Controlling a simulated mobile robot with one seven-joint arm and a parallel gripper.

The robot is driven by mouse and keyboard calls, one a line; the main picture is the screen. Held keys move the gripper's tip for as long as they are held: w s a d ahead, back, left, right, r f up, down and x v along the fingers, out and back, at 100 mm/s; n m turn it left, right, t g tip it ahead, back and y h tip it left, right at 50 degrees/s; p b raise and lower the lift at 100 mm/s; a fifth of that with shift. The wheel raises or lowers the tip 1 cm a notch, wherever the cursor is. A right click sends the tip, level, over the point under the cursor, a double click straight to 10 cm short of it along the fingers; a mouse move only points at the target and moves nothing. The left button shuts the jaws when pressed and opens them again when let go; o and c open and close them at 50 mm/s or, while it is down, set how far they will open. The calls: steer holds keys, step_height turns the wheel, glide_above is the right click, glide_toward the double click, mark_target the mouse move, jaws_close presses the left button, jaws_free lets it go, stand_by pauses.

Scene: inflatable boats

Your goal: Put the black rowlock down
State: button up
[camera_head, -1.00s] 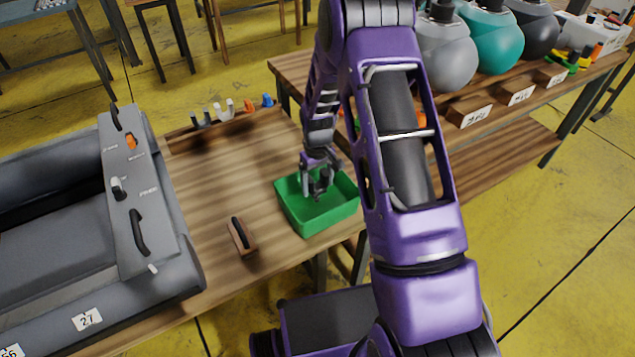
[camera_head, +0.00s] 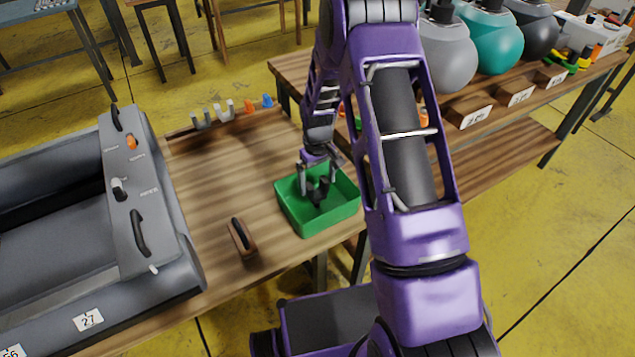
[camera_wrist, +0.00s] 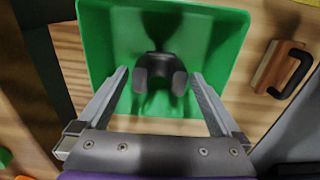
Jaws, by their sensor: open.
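The black rowlock (camera_head: 318,190) is in the green tray (camera_head: 300,222) on the wooden table. In the wrist view the rowlock (camera_wrist: 160,72) shows its two-pronged fork, and the green tray (camera_wrist: 100,25) surrounds it. My gripper (camera_head: 317,185) is over the tray. In the wrist view my gripper (camera_wrist: 160,78) is open, with one finger on each side of the rowlock and a gap on both sides. I cannot tell how the rowlock's lower end rests on the tray floor.
A wooden block with a black handle (camera_head: 242,238) lies left of the tray. A grey boat (camera_head: 150,215) stands at the table's left. A rack (camera_head: 225,122) with several coloured pieces is at the back. The table (camera_head: 220,180) is clear between them.

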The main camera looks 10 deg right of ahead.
mark_target(317, 194)
step_height(317, 194, up, 11)
steer(key=shift+p, duration=0.45)
